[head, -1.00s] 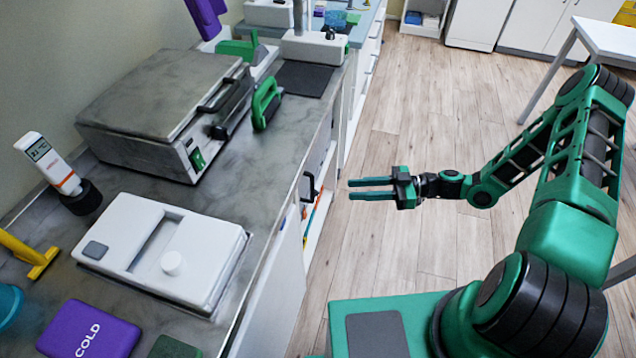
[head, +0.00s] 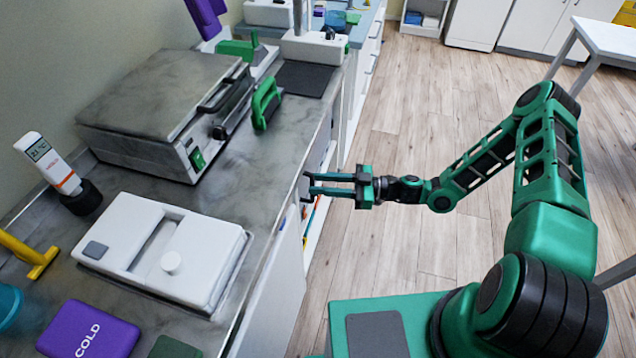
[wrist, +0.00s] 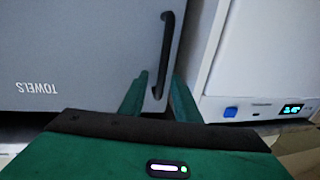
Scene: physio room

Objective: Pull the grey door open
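The grey door (wrist: 75,50), marked TOWELS, fills the left of the wrist view and looks closed. Its black upright bar handle (wrist: 167,50) is near the door's right edge. My gripper (head: 309,183) is at the counter's front in the head view, its fingers pointing left at the cabinet front. In the wrist view my gripper (wrist: 160,92) is open, with one green finger on each side of the handle's lower end. A gap shows between fingers and handle. In the head view the handle is mostly hidden behind my fingers.
A white unit (wrist: 260,50) with a blue button and lit display stands right of the door. The counter (head: 262,195) above carries a white box (head: 205,255) and a grey metal appliance (head: 150,100). The wooden floor (head: 430,110) behind my arm is clear.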

